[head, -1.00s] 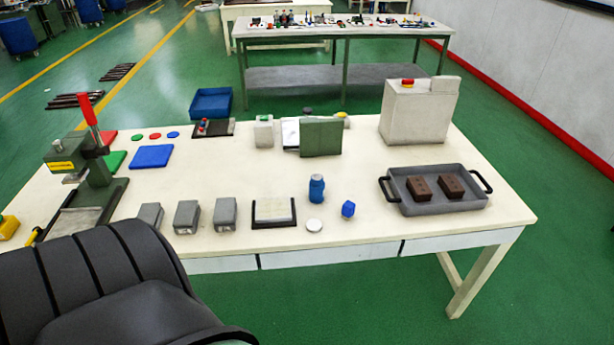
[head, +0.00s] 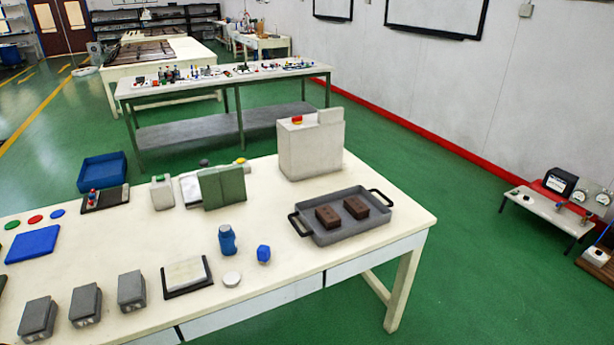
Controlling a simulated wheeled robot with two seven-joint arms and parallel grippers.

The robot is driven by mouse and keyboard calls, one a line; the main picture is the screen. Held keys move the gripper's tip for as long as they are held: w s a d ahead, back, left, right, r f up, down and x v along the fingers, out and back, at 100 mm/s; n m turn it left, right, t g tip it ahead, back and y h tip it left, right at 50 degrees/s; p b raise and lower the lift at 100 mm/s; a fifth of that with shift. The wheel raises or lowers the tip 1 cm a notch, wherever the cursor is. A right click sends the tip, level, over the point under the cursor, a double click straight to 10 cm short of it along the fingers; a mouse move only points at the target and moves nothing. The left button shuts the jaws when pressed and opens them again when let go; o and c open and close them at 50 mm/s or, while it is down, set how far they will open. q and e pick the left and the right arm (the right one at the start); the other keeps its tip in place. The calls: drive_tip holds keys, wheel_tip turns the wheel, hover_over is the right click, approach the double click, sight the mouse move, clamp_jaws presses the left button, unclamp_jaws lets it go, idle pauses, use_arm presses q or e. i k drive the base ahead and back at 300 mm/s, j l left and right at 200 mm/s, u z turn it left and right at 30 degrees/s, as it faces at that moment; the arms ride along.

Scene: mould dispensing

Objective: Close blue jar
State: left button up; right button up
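The blue jar (head: 227,240) stands upright near the front of the white table (head: 290,277). Neither of my grippers shows in the head view.
A grey tray (head: 337,235) with two brown blocks stands right of the jar. A shallow dark holder (head: 188,277) and several grey blocks (head: 132,290) stand to the left. A large beige box (head: 311,150) and a green panel (head: 222,187) stand behind. The jar's surroundings are fairly clear.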

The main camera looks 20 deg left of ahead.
sight(226, 237)
drive_tip(key=u, duration=1.25)
